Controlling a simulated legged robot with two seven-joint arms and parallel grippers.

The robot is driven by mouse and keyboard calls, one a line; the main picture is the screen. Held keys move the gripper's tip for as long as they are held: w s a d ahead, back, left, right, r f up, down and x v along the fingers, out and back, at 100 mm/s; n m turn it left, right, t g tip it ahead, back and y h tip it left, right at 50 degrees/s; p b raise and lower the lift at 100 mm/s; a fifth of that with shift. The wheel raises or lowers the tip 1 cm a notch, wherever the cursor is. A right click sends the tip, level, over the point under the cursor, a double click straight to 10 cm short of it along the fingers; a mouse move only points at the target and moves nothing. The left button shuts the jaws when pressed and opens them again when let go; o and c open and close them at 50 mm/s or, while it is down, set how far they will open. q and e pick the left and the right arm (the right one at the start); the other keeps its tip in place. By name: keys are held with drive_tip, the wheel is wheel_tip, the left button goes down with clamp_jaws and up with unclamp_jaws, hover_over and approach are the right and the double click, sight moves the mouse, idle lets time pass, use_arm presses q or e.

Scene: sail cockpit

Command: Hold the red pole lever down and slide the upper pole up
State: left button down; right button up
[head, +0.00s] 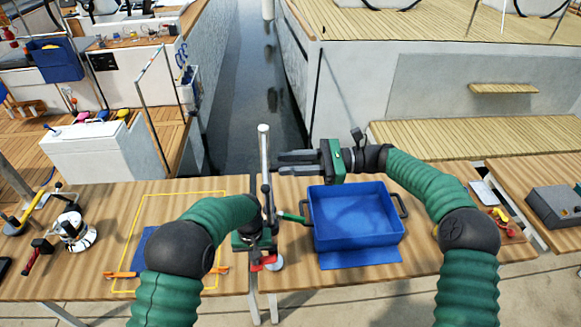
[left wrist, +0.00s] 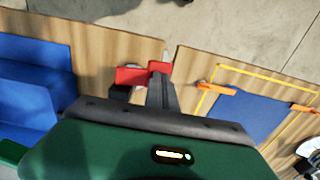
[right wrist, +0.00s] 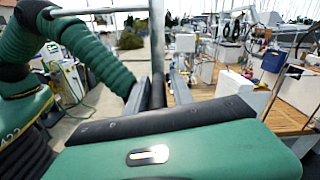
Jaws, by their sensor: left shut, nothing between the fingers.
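The pole (head: 264,150) stands upright at the gap between two wooden tables, pale at the top and darker lower down. The red lever (head: 263,263) is low on it and also shows in the left wrist view (left wrist: 132,75). My left gripper (head: 256,249) is shut and empty at the lever; its fingertips (left wrist: 161,80) overlap the red part, and contact is unclear. My right gripper (head: 282,161) is open, fingers pointing left at the upper pole. In the right wrist view the pole (right wrist: 157,50) appears between or just beyond the fingers (right wrist: 157,85); I cannot tell which.
A blue bin (head: 355,240) stands right of the pole on the table. A yellow frame (head: 130,235) with a blue mat and orange clips lies left. A silver winch (head: 72,232) is farther left. Water (head: 250,90) lies behind the tables.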

drive_tip(key=shift+o, duration=1.2)
drive_tip(key=shift+f, duration=0.15)
drive_tip(key=shift+d, duration=0.1)
use_arm(q)
drive_tip(key=shift+d, duration=0.1)
use_arm(e)
drive_tip(key=d, duration=1.2)
use_arm(q)
drive_tip(key=shift+r, duration=0.2)
wheel_tip(320, 180, up, 8)
drive_tip(key=p, duration=0.5)
drive_tip(key=shift+f, duration=0.15)
use_arm(e)
wheel_tip(320, 180, up, 5)
drive_tip(key=shift+r, duration=0.15)
